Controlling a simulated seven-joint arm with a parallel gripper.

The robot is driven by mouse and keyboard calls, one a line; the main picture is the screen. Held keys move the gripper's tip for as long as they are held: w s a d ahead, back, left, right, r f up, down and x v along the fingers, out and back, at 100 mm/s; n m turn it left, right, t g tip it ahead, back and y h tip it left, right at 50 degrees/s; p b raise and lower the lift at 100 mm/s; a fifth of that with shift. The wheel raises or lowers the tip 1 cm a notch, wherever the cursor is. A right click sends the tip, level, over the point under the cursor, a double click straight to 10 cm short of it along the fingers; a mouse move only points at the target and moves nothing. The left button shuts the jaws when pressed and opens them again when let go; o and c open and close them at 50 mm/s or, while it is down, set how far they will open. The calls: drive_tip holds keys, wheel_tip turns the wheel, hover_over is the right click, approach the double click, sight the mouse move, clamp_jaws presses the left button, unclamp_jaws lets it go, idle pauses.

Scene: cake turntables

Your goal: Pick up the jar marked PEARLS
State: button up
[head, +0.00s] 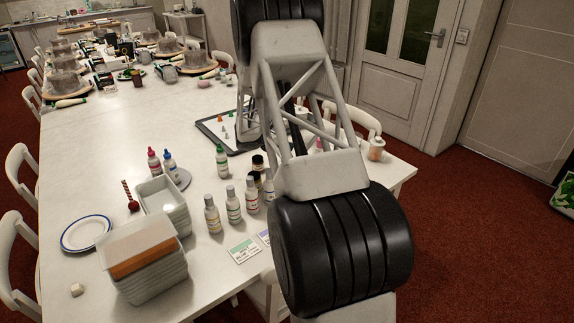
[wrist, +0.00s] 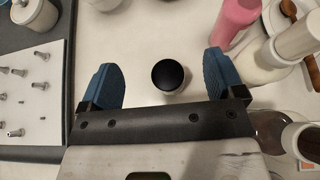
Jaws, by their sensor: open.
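My gripper (wrist: 163,80) is open in the wrist view, with its two blue fingers spread apart. A small jar with a round black lid (wrist: 168,75) shows from above between the fingers, with clear gaps on both sides. Its label is not visible, so I cannot tell whether it reads PEARLS. In the head view, two small dark-lidded jars stand near the middle of the table, one farther back (head: 258,162) and one nearer (head: 257,178). Their labels are too small to read, and my arm hides the gripper and part of the table there.
In the wrist view, a pink bottle (wrist: 237,18) and a white bottle (wrist: 263,62) stand close to the right finger. A tray of metal nozzles (wrist: 28,95) lies left. In the head view, several white bottles (head: 233,205) and stacked tubs (head: 142,265) stand at the front.

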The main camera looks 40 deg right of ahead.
drive_tip(key=shift+f, duration=1.75)
drive_tip(key=shift+f, duration=0.45)
wheel_tip(320, 180, down, 3)
drive_tip(key=shift+r, duration=0.1)
drive_tip(key=shift+d+f, duration=0.25)
drive_tip(key=shift+d, duration=0.4)
drive_tip(key=shift+d+f, duration=0.35)
drive_tip(key=shift+d, duration=0.3)
drive_tip(key=c, duration=1.2)
